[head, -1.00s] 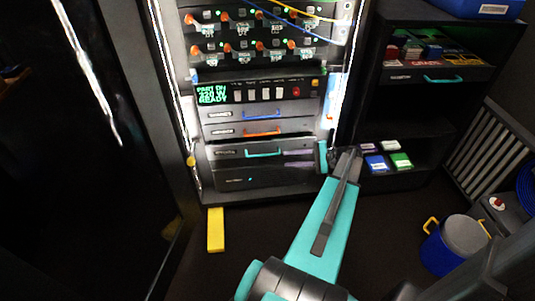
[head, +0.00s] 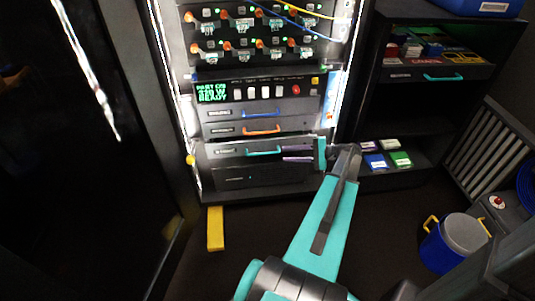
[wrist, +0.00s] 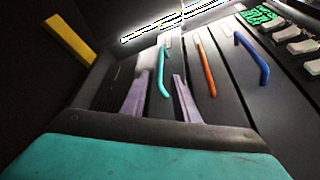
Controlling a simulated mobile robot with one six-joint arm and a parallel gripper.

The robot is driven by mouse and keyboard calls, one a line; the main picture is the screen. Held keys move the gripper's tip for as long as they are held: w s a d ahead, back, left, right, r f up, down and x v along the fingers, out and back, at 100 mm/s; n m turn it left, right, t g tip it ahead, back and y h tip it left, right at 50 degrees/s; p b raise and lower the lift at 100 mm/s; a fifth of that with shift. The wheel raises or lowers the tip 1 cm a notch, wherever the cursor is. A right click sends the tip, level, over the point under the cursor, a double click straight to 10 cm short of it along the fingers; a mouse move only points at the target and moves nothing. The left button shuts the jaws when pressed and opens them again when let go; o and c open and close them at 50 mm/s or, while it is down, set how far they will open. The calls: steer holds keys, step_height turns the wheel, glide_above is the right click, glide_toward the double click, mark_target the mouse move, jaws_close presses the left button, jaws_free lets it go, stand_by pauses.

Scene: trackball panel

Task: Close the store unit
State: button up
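The rack's lower drawer unit with the teal handle (head: 264,152) has a grey front that seems to stand slightly out from the panel below. I cannot read its label, so I cannot tell if it is the store unit. My gripper (head: 284,155) is at the right of this drawer, its two purple fingers pointing left towards the handle. In the wrist view, the fingers of my gripper (wrist: 161,76) are apart, and the teal handle (wrist: 163,72) shows between their tips. I see no clear contact.
Drawers with an orange handle (head: 262,130) and a blue handle (head: 261,113) sit above, under a control panel (head: 265,90). A yellow block (head: 215,229) lies on the floor at left. A shelf (head: 425,73) and a blue bucket (head: 455,243) stand at right.

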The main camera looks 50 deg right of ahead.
steer(key=b+x, duration=0.1)
steer(key=x, duration=0.9)
steer(key=shift+w+a+f, duration=0.1)
steer(key=shift+w+a, duration=0.1)
steer(key=shift+w, duration=0.1)
jaws_close()
